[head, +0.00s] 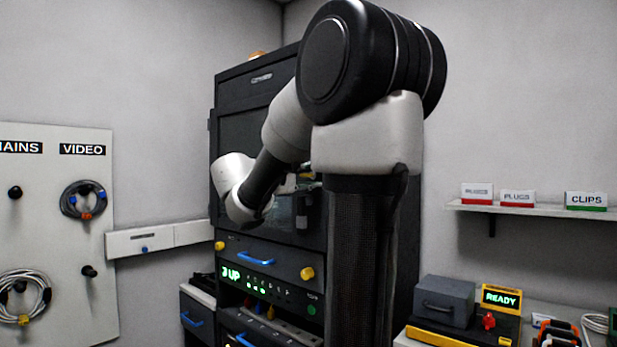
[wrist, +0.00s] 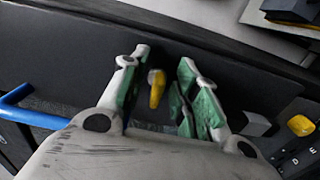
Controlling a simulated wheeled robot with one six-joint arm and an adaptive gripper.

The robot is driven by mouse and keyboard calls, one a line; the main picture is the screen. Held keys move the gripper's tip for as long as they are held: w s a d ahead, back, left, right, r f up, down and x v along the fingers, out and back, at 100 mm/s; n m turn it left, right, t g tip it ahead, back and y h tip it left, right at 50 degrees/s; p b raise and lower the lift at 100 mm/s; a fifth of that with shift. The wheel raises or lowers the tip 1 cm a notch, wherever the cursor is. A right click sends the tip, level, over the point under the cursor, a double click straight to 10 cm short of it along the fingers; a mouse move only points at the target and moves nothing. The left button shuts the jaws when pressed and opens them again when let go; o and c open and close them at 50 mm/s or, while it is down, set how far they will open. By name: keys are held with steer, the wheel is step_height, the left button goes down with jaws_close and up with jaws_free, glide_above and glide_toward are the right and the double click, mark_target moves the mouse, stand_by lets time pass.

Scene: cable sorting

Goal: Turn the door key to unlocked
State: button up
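A yellow key-like piece (wrist: 156,88) stands out from a dark grey panel in the wrist view, its long side running nearly up and down the picture. I take it to be the door key; its lock markings are not visible. My gripper (wrist: 165,75) is open, with a green-padded finger on each side of the yellow piece and a gap showing on both sides. In the head view my gripper is at the front of the dark cabinet (head: 228,165), partly hidden by my arm, and the key cannot be seen there.
A drawer with a blue handle (head: 257,259) and a yellow knob (head: 307,273) sits low on the cabinet. The wrist view shows a blue handle (wrist: 30,112) at left and a yellow knob (wrist: 300,125) at right. A cable board (head: 60,240) hangs at left.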

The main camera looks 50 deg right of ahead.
steer(key=shift+a, duration=0.1)
steer(key=s+a, duration=0.1)
steer(key=a, duration=1)
steer(key=shift+a, duration=0.4)
